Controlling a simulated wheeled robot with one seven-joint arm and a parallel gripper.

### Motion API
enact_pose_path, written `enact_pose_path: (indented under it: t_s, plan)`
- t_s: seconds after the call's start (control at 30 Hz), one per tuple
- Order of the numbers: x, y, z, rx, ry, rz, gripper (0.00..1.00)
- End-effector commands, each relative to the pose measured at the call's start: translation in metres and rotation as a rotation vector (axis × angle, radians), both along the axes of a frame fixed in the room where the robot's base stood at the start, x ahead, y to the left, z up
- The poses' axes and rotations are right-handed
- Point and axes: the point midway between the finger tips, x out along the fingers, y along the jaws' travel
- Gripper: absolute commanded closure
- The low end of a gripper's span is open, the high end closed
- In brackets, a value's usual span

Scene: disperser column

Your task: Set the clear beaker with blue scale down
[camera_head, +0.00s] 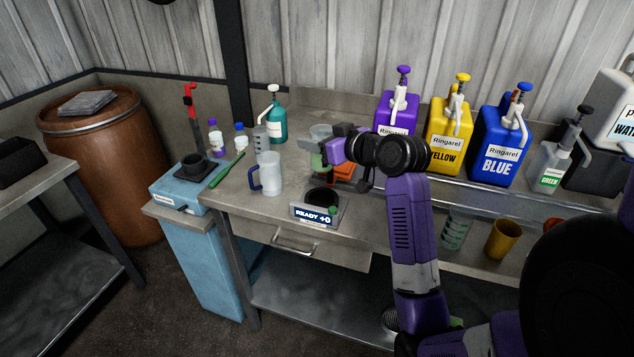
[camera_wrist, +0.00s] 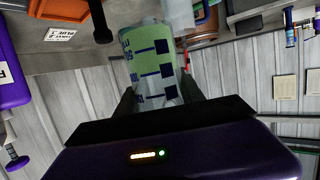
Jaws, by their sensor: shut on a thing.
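The clear beaker with blue scale (camera_wrist: 152,66) fills the middle of the wrist view, with blue marks on its wall and a pale green look. My gripper (camera_wrist: 157,98) is shut on it, with one dark finger on each side. In the head view the beaker (camera_head: 319,160) is partly hidden by my gripper (camera_head: 328,152), behind the scale on the bench. It looks roughly upright there. I cannot tell whether its base touches anything. The scale (camera_head: 318,216) has a dark round plate and reads "READY +0".
A clear mug with a blue handle (camera_head: 268,174) stands left of the scale, near a teal pump bottle (camera_head: 277,122). Purple (camera_head: 398,112), yellow (camera_head: 450,135) and blue (camera_head: 500,145) dispensers line the back right. An orange object (camera_head: 343,171) lies beside the beaker.

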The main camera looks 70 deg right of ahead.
Motion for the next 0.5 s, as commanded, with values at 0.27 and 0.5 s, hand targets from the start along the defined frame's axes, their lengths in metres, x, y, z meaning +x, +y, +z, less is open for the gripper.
enact_pose_path:
  t_s: [0.27, 0.5]
  plan:
    - [-0.001, 0.000, -0.063, 0.004, 0.002, -0.002, 0.94]
    - [0.000, 0.000, -0.082, 0.000, 0.001, 0.000, 0.94]
